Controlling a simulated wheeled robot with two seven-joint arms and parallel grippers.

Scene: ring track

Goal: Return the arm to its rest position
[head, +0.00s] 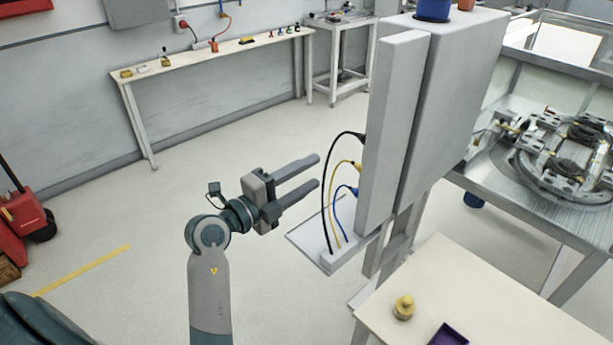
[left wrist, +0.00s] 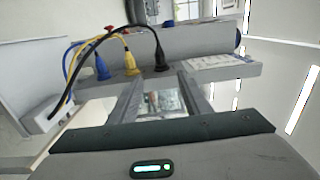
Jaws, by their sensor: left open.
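My left arm (head: 210,285) reaches up from the bottom of the head view. Its gripper (head: 318,171) is open and empty, with its two fingers pointing right towards a grey upright panel (head: 392,130). A gap shows between the fingertips and the panel's cables. In the left wrist view the two fingers (left wrist: 160,95) stand apart with nothing between them. My right gripper is not in view.
Black (head: 328,190), yellow (head: 334,200) and blue (head: 338,215) cables run from the panel to a block on a small shelf (head: 305,238). A cream table (head: 480,300) with a yellow knobbed piece (head: 403,307) stands lower right. Open floor lies left.

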